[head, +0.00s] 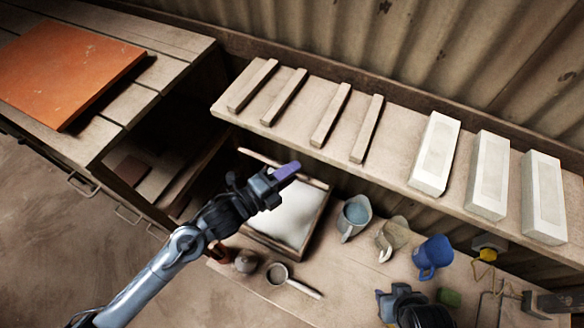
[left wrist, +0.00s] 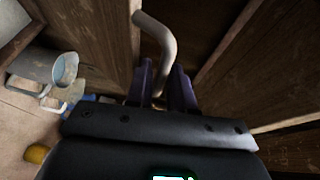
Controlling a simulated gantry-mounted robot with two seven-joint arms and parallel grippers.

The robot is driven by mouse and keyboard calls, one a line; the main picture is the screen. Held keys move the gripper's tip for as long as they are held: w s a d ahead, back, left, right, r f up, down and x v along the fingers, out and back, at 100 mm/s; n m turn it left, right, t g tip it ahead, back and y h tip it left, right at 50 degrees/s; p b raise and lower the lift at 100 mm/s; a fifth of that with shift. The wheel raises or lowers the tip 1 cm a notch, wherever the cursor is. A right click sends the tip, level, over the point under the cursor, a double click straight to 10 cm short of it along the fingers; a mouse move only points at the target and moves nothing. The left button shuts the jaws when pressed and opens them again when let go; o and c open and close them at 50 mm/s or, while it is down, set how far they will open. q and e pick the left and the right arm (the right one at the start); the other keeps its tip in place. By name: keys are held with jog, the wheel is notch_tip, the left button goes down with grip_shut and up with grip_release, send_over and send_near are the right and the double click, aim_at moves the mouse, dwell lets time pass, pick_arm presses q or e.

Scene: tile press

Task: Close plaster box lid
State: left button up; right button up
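The plaster box (head: 263,243) stands on the lower bench with its lid up, and white plaster (head: 297,214) shows inside. My left gripper (head: 285,172) is over the box's far side. In the left wrist view, a curved metal handle (left wrist: 158,40) reaches down between the purple fingers of the left gripper (left wrist: 161,84), beside a brown wooden panel (left wrist: 95,35). The fingers are a little apart around the handle; whether they press on it I cannot tell. My right gripper (head: 400,298) is a dark shape at the bottom; its fingers do not show clearly.
Right of the box stand a jug of blue liquid (head: 355,213), a beige jug (head: 391,238) and a blue mug (head: 434,255). A ladle (head: 280,275) lies in front. The upper shelf (head: 395,150) holds wooden bars and white blocks. An orange slab (head: 62,70) lies on the left table.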

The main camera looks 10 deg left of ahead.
pick_arm(q)
jog(key=shift+w+d, duration=0.3)
pick_arm(e)
jog(key=shift+r, duration=0.1)
pick_arm(q)
grip_shut()
